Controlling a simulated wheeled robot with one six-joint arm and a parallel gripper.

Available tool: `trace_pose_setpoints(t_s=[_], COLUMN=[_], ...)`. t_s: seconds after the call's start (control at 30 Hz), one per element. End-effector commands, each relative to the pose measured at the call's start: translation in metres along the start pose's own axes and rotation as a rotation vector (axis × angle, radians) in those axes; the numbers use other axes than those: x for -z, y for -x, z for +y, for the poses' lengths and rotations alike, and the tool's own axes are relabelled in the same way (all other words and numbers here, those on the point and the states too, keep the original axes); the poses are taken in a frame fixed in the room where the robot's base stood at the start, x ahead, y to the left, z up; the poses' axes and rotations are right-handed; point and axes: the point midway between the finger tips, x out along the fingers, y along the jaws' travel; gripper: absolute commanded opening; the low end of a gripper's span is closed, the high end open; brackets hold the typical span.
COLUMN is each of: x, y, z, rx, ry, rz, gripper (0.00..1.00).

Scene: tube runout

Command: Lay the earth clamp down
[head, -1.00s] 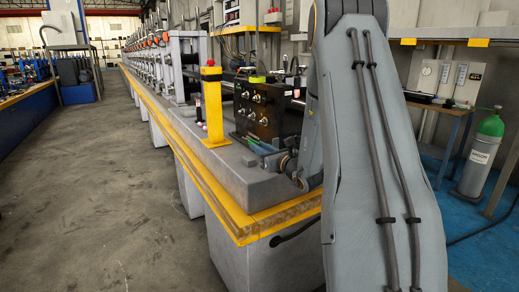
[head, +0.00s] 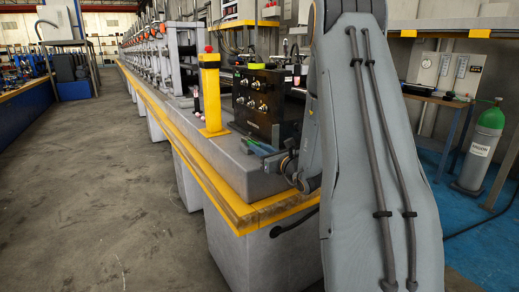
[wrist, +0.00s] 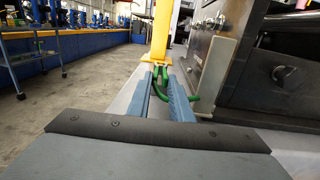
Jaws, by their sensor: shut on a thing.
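The earth clamp (wrist: 164,72) is a green piece, seen between the tips of my gripper in the wrist view. My gripper (wrist: 163,82) has two blue-grey fingers and is shut on it. A green curved part runs off to the right of the fingers toward the dark box. In the head view my gripper (head: 262,147) is small, low over the grey bench top (head: 230,165), beside the dark box. The clamp's shape is partly hidden by the fingers. I cannot tell whether it touches the bench.
A yellow post (head: 211,96) with a red button stands just beyond my gripper. The dark control box (head: 268,102) with knobs stands close on the right. The bench has a yellow edge (head: 238,212). Bare bench top lies between post and edge. A green-topped argon cylinder (head: 484,150) stands far right.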

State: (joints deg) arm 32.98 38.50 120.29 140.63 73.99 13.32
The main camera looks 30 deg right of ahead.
Motion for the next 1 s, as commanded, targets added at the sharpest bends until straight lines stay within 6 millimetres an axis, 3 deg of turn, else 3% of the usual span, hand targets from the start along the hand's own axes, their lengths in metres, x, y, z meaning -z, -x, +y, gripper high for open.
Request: trace_pose_setpoints(t_s=[0.8, 0.83, 0.9, 1.0], x=[0.018, 0.017, 0.017, 0.017], y=[0.0, 0.0, 0.0, 0.0], z=[0.0, 0.0, 0.0, 0.0], rx=[0.0, 0.0, 0.0, 0.0], ry=[0.0, 0.0, 0.0, 0.0], rz=[0.0, 0.0, 0.0, 0.0], gripper=[0.12, 0.24, 0.36, 0.44])
